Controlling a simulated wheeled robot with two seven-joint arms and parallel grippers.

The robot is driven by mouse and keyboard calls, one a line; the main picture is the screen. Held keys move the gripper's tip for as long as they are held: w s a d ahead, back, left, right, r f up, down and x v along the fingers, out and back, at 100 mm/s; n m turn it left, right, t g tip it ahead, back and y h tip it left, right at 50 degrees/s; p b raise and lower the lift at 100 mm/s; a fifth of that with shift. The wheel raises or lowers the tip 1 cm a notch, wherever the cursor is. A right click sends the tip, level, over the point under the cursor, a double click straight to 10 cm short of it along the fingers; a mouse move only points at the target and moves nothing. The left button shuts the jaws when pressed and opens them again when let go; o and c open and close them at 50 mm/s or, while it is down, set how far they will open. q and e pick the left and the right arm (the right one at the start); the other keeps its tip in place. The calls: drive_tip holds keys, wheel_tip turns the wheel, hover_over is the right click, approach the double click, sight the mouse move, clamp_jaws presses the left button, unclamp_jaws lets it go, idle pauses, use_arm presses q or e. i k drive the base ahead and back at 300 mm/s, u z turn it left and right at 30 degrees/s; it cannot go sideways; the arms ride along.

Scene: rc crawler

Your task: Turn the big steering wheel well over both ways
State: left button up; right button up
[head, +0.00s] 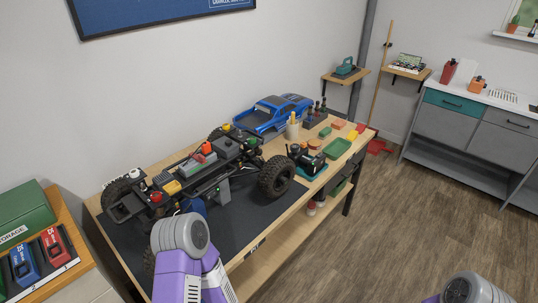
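A crawler chassis (200,172) without its body stands on the dark mat of the workbench. Its large black knobbly tyre (277,176) faces the bench's front edge. Another tyre (118,192) is at the left end, and others are partly hidden. I cannot tell which part is the big steering wheel. My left arm comes up from the bottom, its grey joint covering the chassis's near left part. Neither gripper's fingers can be made out.
A blue truck body (272,113) lies behind the chassis. A black device on a teal base (308,160) sits right of the big tyre, beside a green tray (337,148). A green box and battery packs (55,245) are at left. Floor (400,220) is clear at right.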

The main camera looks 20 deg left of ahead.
sight(295, 147)
drive_tip(key=u, duration=0.4)
drive_tip(key=k, duration=0.9)
drive_tip(key=z, duration=0.85)
drive_tip(key=i, duration=2.1)
drive_tip(key=u, duration=0.95)
